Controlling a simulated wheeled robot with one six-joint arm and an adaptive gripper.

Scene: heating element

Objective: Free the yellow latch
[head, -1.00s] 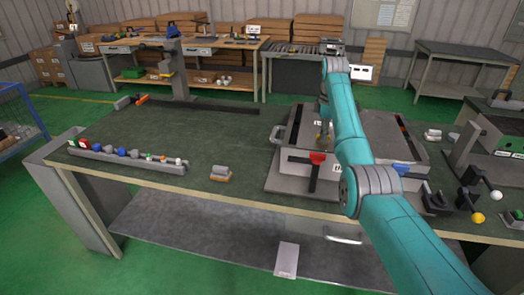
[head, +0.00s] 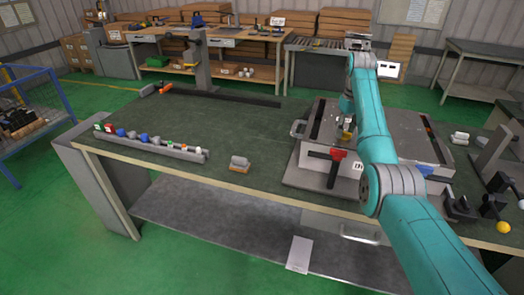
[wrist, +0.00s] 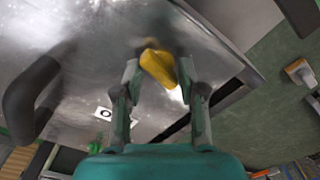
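The yellow latch (wrist: 158,68) shows in the wrist view on a shiny grey metal surface (wrist: 100,40). My gripper (wrist: 160,72) is open, with one fingertip on each side of the latch. A narrow gap seems to show on both sides; I cannot tell whether a finger touches it. In the head view my gripper (head: 346,120) is over the grey metal fixture (head: 400,135) on the bench, and a small yellow bit of the latch (head: 347,136) shows just below it. My arm hides part of the fixture.
A red-topped T-shaped lever (head: 338,155) stands on the fixture's front. A dark curved handle (wrist: 30,98) lies left in the wrist view. A rack of coloured pieces (head: 150,143) and a small block (head: 239,164) sit on the bench (head: 240,125). The bench's middle is clear.

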